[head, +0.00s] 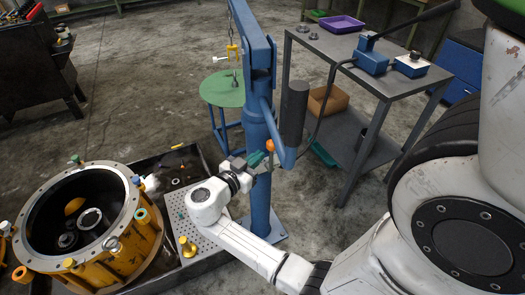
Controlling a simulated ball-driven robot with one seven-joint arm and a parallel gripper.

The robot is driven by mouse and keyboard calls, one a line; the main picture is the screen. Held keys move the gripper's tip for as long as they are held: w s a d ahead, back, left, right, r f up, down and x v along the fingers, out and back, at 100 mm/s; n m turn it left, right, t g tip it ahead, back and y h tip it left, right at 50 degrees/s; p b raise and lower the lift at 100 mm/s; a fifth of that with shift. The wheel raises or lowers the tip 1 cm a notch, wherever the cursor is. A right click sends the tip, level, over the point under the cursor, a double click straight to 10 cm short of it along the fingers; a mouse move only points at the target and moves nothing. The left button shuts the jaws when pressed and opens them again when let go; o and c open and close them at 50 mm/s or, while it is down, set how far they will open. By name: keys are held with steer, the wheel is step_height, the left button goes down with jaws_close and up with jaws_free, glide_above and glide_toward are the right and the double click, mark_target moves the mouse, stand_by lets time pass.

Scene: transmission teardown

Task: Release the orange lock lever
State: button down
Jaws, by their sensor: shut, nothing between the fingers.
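The orange lock lever shows as a small orange knob (269,146) on the blue crane post (258,190). My gripper (262,158) is at the post, just below and left of the knob in the picture. It is shut with nothing in it. Its fingers look small here, and I cannot tell whether they touch the lever. The lever's shaft is mostly hidden behind the gripper and against the post.
A yellow transmission housing (150,240) stands in a dark tray at the lower left. A grey cart (340,50) with a blue pump (371,55) stands right of the post.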

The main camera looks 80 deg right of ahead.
mark_target(273, 147)
steer(key=shift+x, duration=1.6)
steer(key=shift+s+d+r+m+t+y, duration=0.15)
steer(key=shift+s+d+r+m+y, duration=0.1)
steer(key=shift+s+d+y, duration=0.2)
steer(key=shift+s+d+r+m+t+y, duration=0.15)
steer(key=shift+s+d+m+y, duration=0.1)
steer(key=shift+s+d+y, duration=0.15)
steer(key=s+d+f+m+t+y, duration=0.1)
steer(key=s+d+t+y, duration=0.1)
steer(key=s+d+y, duration=0.1)
steer(key=shift+s+d+f+b, duration=0.35)
steer(key=shift+s+d, duration=0.5)
steer(key=shift+s, duration=0.55)
steer(key=shift+r, duration=0.1)
steer(key=v, duration=0.7)
steer(key=shift+a, duration=0.2)
